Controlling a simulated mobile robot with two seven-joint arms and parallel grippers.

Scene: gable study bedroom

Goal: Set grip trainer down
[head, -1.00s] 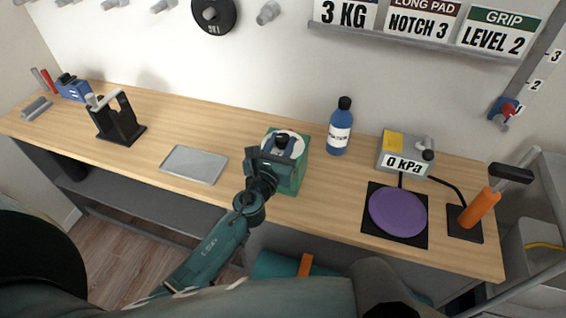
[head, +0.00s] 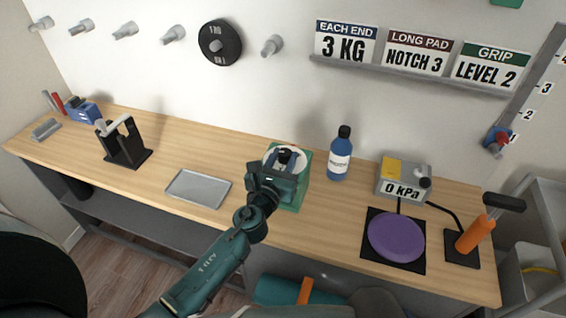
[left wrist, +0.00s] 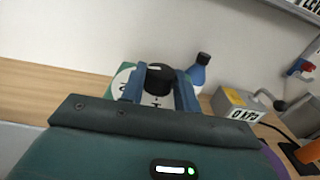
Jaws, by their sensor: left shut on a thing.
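My left gripper (head: 284,163) is over a green mat (head: 304,173) with a white disc (head: 270,157) on the desk. It is shut on a small black-topped thing (head: 285,154), which I take for the grip trainer. In the left wrist view the black top (left wrist: 160,79) shows between the blue-grey fingers, in front of the white disc (left wrist: 121,82) and its dark lettering. The gripper hides the trainer's lower part, so I cannot tell whether it touches the mat. My right gripper is not in view.
A blue bottle (head: 340,155) stands close right of the mat. Further right are a 0 kPa box (head: 390,171), a purple pad (head: 396,236) and an orange-handled device (head: 475,233). Left are a grey tray (head: 198,188) and a black stand (head: 125,150). Wood between tray and mat is clear.

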